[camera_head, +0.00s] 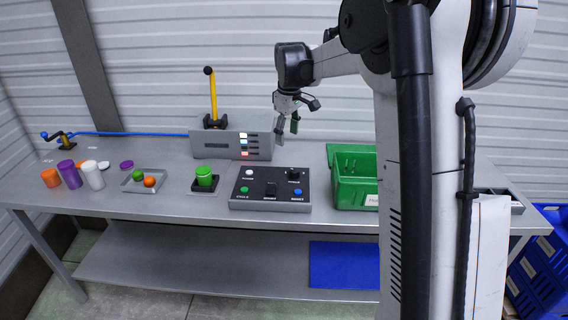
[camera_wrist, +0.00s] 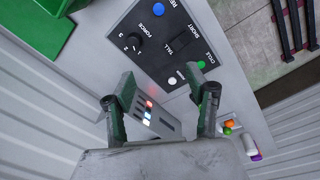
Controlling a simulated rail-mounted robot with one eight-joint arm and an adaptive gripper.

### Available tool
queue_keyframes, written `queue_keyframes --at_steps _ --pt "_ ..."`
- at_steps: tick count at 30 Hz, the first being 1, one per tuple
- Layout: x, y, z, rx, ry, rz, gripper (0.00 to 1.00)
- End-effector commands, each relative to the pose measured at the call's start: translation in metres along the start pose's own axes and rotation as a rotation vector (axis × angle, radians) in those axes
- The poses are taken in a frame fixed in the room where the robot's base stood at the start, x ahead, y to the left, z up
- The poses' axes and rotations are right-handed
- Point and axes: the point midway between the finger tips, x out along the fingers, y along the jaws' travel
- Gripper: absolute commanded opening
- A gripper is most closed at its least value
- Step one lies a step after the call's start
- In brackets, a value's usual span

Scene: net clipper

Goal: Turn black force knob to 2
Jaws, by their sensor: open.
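The black force knob (camera_head: 293,174) sits at the back right of a dark control panel (camera_head: 265,172). In the wrist view the round black knob (camera_wrist: 134,40) is beside the word FORCE, with small numbers around it. I cannot tell which number it points at. My gripper (camera_head: 287,133) hangs above and behind the panel, near the grey box. In the wrist view my gripper (camera_wrist: 166,92) has its two fingers wide apart with nothing between them. The knob is beyond the left fingertip, apart from it.
The panel also bears a white button (camera_head: 249,172), a green button (camera_head: 244,190), a blue button (camera_head: 298,191) and a black switch (camera_head: 270,189). A green bin (camera_head: 345,190) stands to its right. A grey box (camera_head: 215,143) with a yellow lever (camera_head: 212,95) stands behind. A green button block (camera_head: 204,177) is left.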

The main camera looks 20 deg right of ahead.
Motion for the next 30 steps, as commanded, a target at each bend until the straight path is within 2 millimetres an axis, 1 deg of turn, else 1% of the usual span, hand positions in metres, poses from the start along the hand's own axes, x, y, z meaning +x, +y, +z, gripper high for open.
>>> queue_keyframes --at_steps 1,6,9,12,16,20,23,26,30 --pt "0.007 0.014 -0.005 -0.014 -0.012 -0.01 0.52" --pt "0.037 0.049 -0.015 -0.075 -0.05 -0.048 0.52" --pt "0.053 0.065 -0.018 -0.104 -0.068 -0.069 0.52" --pt "0.066 0.076 -0.019 -0.127 -0.08 -0.085 0.52" --pt "0.075 0.084 -0.02 -0.143 -0.088 -0.096 0.52" --pt "0.083 0.085 -0.019 -0.147 -0.091 -0.099 0.52" --pt "0.093 0.084 -0.018 -0.147 -0.09 -0.099 0.52" --pt "0.108 0.082 -0.017 -0.147 -0.09 -0.099 0.52" --pt "0.134 0.08 -0.014 -0.147 -0.09 -0.099 0.52"
